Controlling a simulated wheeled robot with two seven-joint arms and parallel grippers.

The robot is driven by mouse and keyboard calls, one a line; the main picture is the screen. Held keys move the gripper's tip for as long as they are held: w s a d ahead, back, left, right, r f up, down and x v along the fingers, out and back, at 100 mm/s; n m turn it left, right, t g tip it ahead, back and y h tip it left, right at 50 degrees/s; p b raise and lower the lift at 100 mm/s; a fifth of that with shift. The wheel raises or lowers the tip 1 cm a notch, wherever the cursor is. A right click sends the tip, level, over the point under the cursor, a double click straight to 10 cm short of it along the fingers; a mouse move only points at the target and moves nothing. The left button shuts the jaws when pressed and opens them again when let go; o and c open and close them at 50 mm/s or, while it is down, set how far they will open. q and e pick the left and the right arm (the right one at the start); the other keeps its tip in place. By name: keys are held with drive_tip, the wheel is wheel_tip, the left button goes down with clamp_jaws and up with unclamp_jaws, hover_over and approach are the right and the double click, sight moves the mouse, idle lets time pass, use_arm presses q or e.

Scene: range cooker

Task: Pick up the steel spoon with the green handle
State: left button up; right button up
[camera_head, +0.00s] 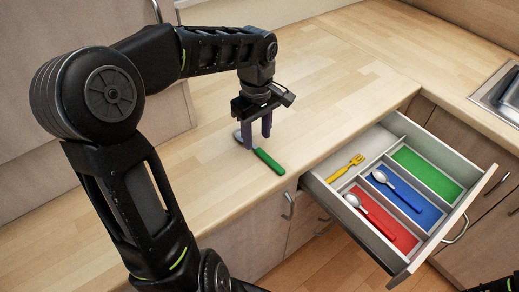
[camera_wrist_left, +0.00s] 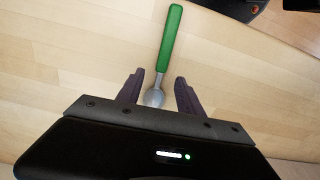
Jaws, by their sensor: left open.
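The steel spoon with the green handle (camera_head: 269,161) lies on the wooden counter near its front edge. In the left wrist view its green handle (camera_wrist_left: 170,38) points away and its steel bowl (camera_wrist_left: 154,97) lies between my finger tips. My left gripper (camera_head: 257,142) is open, pointing down over the spoon's steel end. It also shows in the left wrist view (camera_wrist_left: 160,88), with one finger on each side of the spoon and a gap on both sides. Part of the spoon's bowl is hidden behind the fingers in the head view. My right gripper is not clearly visible.
An open drawer (camera_head: 427,247) juts out at the right. It has red (camera_head: 385,226), blue (camera_head: 407,204) and green (camera_head: 431,170) compartments. A yellow fork (camera_head: 346,168) and two other spoons lie in it. A sink (camera_head: 500,96) is at the far right. The counter behind the gripper is clear.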

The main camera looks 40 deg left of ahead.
sight(257, 148)
use_arm(q)
drive_tip(key=shift+f, duration=1.6)
clamp_jaws()
